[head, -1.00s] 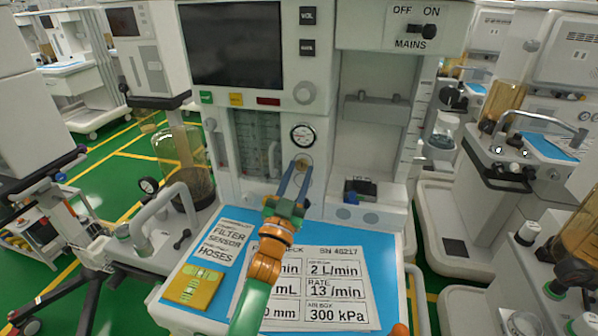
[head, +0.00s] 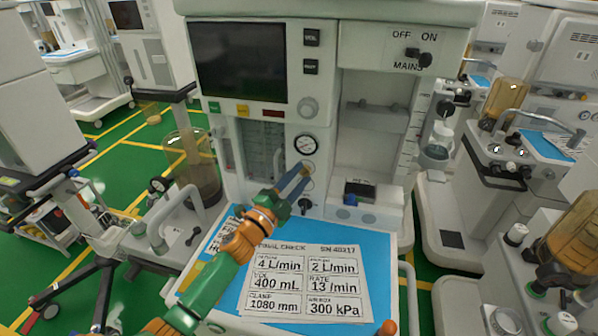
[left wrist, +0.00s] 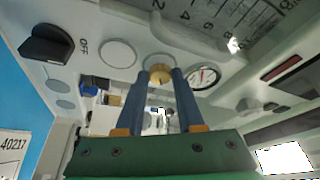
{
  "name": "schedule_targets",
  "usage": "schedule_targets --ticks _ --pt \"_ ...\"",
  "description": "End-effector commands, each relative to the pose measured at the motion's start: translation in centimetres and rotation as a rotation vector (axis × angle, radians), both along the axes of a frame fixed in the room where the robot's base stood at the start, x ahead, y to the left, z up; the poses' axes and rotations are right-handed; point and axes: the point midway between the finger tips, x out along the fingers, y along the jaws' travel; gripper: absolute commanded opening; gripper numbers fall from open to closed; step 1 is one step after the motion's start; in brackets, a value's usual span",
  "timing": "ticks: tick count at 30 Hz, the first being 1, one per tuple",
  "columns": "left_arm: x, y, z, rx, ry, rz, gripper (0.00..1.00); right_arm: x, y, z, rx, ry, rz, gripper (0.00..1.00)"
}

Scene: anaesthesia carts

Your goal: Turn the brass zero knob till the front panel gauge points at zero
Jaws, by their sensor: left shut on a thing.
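The brass zero knob (left wrist: 160,74) sits on the pale front panel, beside the round gauge (left wrist: 204,77). My left gripper (left wrist: 161,76) is shut on the brass knob, one blue finger on each side of it. In the head view the left gripper (head: 302,170) reaches the panel just below the gauge (head: 305,145), and its fingers largely hide the knob. The gauge has a white face and a dark rim with some red marking; its needle is too small to read surely.
A black knob (left wrist: 50,45) marked OFF is on the same panel. A flow-tube window (head: 250,145) is left of the gauge. Below lies a blue worktop (head: 385,250) with a printed check card (head: 305,280). A dark screen (head: 240,62) is above.

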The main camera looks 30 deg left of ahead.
Motion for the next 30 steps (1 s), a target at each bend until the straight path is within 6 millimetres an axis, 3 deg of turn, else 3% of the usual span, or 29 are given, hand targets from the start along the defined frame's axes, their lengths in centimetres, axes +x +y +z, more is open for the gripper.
schedule_targets --ticks 9,29,30 --pt "0.0 0.2 0.5 0.15 0.036 0.002 0.0 0.0 0.0 1.7 0.0 0.0 0.0 0.5" --pt "0.0 0.2 0.4 0.2 0.047 0.002 0.0 0.0 -0.1 2.0 -0.001 0.0 0.0 0.5" --pt "0.0 0.2 0.4 0.199 0.047 0.002 0.42 0.0 -0.1 2.0 -0.001 0.0 0.0 0.5"
